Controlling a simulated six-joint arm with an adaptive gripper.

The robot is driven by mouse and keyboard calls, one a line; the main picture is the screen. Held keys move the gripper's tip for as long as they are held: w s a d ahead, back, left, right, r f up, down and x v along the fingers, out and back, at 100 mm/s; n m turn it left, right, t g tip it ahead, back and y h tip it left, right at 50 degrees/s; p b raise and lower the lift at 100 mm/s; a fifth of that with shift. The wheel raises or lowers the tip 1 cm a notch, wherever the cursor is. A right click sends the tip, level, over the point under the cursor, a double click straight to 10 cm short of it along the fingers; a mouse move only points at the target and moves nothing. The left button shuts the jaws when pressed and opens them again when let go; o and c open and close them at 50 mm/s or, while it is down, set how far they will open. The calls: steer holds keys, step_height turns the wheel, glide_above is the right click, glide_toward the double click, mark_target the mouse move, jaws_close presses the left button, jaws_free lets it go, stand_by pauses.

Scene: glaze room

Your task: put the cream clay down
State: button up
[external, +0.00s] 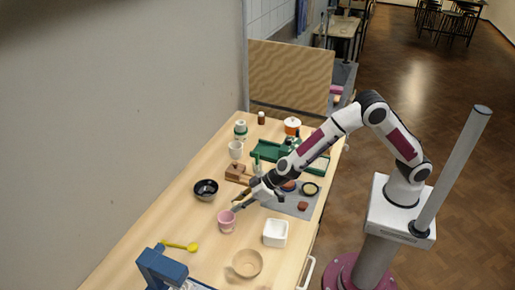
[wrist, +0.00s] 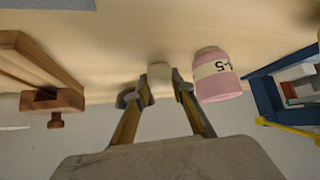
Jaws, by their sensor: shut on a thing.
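The cream clay (wrist: 160,76) is a small pale lump between my fingertips in the wrist view. My gripper (wrist: 159,84) is shut on it, one finger on each side. The clay is too small to make out there. I cannot tell how far the clay is above the table.
A black bowl (external: 206,189) stands behind my gripper, a white square dish (external: 275,233) and a tan bowl (external: 247,264) in front.

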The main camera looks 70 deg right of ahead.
steer(key=shift+f, duration=0.9)
steer(key=shift+f, duration=0.2)
steer(key=o, duration=1.1)
steer(key=shift+o, duration=0.2)
steer(key=shift+r, duration=0.15)
steer(key=shift+s+d+r, duration=0.1)
steer(key=shift+s+r, duration=0.2)
steer(key=shift+r, duration=0.1)
steer(key=v, duration=1.1)
